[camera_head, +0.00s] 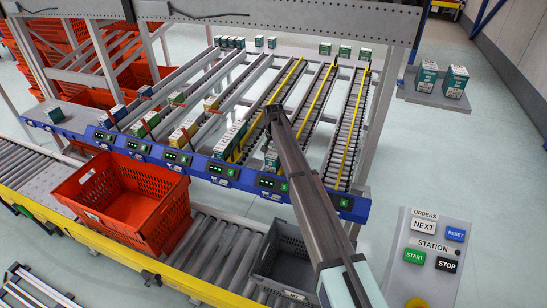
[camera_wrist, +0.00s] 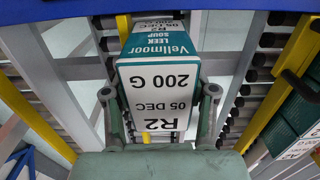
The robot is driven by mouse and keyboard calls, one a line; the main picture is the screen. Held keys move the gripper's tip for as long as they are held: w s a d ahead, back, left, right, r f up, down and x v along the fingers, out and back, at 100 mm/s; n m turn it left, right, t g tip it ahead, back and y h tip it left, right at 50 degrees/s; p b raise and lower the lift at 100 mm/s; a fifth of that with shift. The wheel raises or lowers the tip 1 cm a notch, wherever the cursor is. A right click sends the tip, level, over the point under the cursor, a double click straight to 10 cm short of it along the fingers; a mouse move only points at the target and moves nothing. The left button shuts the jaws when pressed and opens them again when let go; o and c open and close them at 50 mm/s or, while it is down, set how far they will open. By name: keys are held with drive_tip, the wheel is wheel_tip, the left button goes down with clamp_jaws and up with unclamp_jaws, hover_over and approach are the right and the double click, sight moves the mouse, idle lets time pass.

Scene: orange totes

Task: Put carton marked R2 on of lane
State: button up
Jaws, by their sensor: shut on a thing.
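The carton marked R2 (camera_wrist: 165,75) is white and teal, with "Vellmoor leek soup", "200 G" and "05 DEC" on it; its print looks upside down in the wrist view. My gripper (camera_wrist: 158,96) is shut on it, one finger along each side. A second printed R2 label (camera_wrist: 150,22) shows just beyond the held carton. In the head view my arm covers most of the gripper; a small teal and white piece (camera_head: 272,158) shows beside the arm near the rack's front, and I cannot tell if it is the held carton. Roller lanes (camera_head: 308,108) with yellow strips lie around my arm.
The blue front rail (camera_head: 205,166) carries green displays. Cartons (camera_head: 229,138) stand at its lane ends, others (camera_head: 345,51) at the back. Below are a red tote (camera_head: 175,210) and a grey tote (camera_head: 262,262) on a conveyor. A button panel (camera_head: 428,275) stands at right.

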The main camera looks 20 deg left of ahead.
drive_tip(key=o, duration=1.4)
wheel_tip(320, 180, up, 12)
drive_tip(key=shift+r, duration=0.1)
